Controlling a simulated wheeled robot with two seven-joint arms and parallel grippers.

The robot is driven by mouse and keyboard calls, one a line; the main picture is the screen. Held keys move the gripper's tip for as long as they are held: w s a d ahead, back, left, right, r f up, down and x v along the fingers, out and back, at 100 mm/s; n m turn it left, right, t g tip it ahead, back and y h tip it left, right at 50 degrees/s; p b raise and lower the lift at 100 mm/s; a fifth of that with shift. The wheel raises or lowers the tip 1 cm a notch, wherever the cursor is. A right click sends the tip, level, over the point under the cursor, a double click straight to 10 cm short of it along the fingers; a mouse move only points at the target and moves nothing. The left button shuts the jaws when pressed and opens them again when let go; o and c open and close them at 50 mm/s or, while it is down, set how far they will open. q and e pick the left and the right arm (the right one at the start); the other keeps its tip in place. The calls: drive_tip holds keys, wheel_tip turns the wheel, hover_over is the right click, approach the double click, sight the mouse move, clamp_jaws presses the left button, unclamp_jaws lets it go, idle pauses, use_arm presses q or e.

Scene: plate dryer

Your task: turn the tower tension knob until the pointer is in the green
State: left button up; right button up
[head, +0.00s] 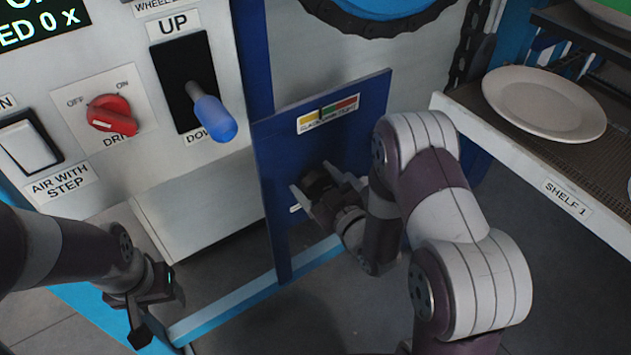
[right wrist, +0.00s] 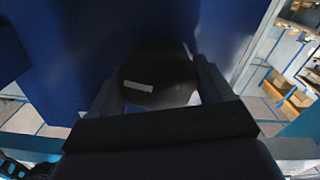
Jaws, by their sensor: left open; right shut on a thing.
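The tower tension knob (head: 318,182) is black and sits on the lower part of a dark blue panel (head: 372,100). In the right wrist view the knob (right wrist: 158,80) shows a short white mark, tilted slightly. My right gripper (head: 328,192) is shut on the knob, one finger on each side of it. Above the knob is the tension gauge strip (head: 328,113), with yellow, green and red bands. The pointer is too small to make out at this size. My left gripper (head: 138,325) is open and empty, low at the left near a light blue rail.
Left of the panel are a blue-handled UP/DOWN lever (head: 210,115), a red OFF/ON dryer knob (head: 112,113) and a white rocker switch (head: 28,145). At right, a shelf (head: 500,140) labelled SHELF 1 holds a white plate (head: 543,103). My right arm fills the space before it.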

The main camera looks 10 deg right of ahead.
drive_tip(key=shift+r+m+p, duration=0.2)
drive_tip(key=shift+m+p, duration=0.5)
drive_tip(key=shift+m, duration=0.4)
drive_tip(key=shift+m+p, duration=0.3)
drive_tip(key=shift+m, duration=0.5)
drive_tip(key=shift+d+f+m, duration=0.1)
drive_tip(key=shift+f+m, duration=0.1)
drive_tip(key=shift+m, duration=0.3)
drive_tip(key=o, duration=0.9)
drive_tip(key=shift+o, duration=0.2)
drive_tip(key=p+v, duration=0.2)
drive_tip(key=v, duration=1)
drive_tip(key=shift+s+d, duration=0.15)
drive_tip(key=shift+s, duration=0.15)
